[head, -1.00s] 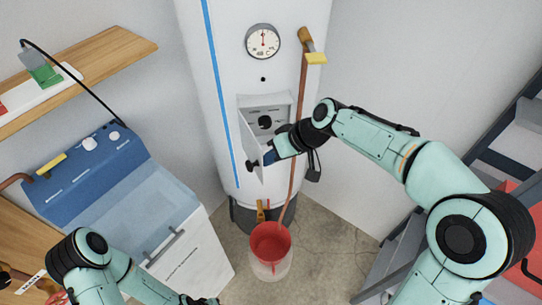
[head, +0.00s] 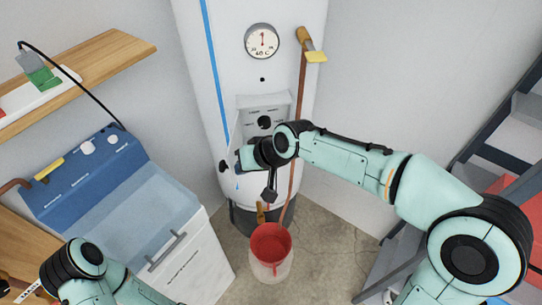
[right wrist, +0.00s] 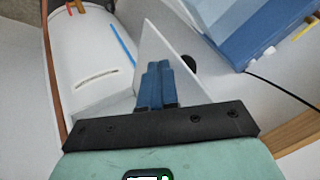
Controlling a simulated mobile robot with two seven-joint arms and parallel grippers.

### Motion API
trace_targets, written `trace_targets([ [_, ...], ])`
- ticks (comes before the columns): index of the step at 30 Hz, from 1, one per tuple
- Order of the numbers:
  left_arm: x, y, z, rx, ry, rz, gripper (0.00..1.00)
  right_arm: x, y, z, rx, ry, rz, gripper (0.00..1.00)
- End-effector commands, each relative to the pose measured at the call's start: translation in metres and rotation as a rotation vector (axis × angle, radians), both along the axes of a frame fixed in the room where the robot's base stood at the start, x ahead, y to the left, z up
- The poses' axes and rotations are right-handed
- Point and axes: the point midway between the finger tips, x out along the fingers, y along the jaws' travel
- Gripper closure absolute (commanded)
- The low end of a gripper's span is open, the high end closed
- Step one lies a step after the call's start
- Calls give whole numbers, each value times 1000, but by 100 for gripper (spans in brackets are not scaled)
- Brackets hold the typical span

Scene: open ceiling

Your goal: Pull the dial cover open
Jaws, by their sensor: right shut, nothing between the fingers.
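The dial cover (head: 233,142) is a thin white flap on the white tank's dial box. It stands swung out to the left, and the black dial (head: 264,122) is exposed. A black knob (head: 224,166) is on the cover's outer face. My right gripper (head: 239,158) is shut and empty, against or very near the cover's inner face. In the right wrist view, its blue fingers (right wrist: 157,82) lie in front of the white cover (right wrist: 168,48), with the knob (right wrist: 189,63) beyond its edge. Contact is hard to tell. My left gripper is out of view.
The white tank (head: 207,90) bears a gauge (head: 262,41). A blue-and-white washing machine (head: 135,190) and wooden shelf (head: 110,55) are at left, and dark metal stairs (head: 480,145) at right.

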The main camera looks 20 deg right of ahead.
Motion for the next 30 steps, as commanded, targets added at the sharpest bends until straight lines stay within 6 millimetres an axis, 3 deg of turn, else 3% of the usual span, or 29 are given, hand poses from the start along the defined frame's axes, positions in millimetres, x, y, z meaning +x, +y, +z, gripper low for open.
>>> trace_targets([
  [10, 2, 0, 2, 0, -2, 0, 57, 4, 18, 0, 1, 0, 0, 100],
  [30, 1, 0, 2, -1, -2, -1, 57, 4, 19, 0, 0, 1, 0, 100],
])
